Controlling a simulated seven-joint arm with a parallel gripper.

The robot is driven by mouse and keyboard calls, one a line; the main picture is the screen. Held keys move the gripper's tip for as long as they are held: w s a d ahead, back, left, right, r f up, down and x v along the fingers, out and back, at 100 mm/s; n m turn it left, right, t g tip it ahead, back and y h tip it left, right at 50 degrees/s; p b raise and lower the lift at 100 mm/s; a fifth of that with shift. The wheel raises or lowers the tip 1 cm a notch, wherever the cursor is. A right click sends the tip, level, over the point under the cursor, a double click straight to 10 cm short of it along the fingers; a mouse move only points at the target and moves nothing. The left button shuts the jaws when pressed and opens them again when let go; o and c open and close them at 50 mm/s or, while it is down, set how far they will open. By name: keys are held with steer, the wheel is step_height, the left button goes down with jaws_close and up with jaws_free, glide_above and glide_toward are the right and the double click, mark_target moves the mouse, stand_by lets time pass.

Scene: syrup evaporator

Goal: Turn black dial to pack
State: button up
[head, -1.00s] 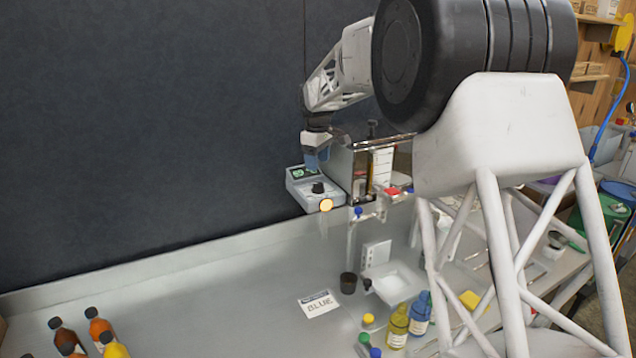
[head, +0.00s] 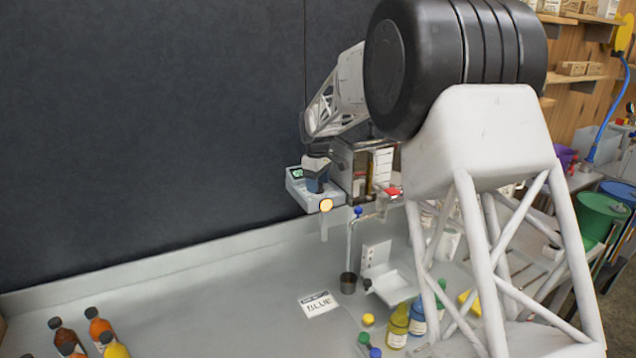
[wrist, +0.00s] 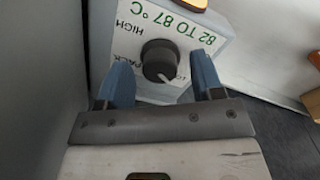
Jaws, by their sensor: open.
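The black dial (wrist: 159,61) is on the pale face of a control box, seen close in the wrist view. Its white pointer mark points to the lower right, toward a partly hidden label. The word PACK is at the dial's left, HIGH is further up, and 82 TO 87 °C is printed across the top. My gripper (wrist: 163,72) is open, with one blue finger on each side of the dial; contact cannot be told. In the head view my gripper (head: 316,184) is over the control box (head: 293,187) and hides the dial.
An orange round lamp or button (head: 326,205) is at the box's front. A metal evaporator unit (head: 347,163) stands just right of it. A dark wall is behind.

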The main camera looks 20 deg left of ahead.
steer(key=c, duration=0.9)
steer(key=shift+m, duration=0.5)
steer(key=m, duration=1)
steer(key=shift+m, duration=0.4)
steer(key=o, duration=0.9)
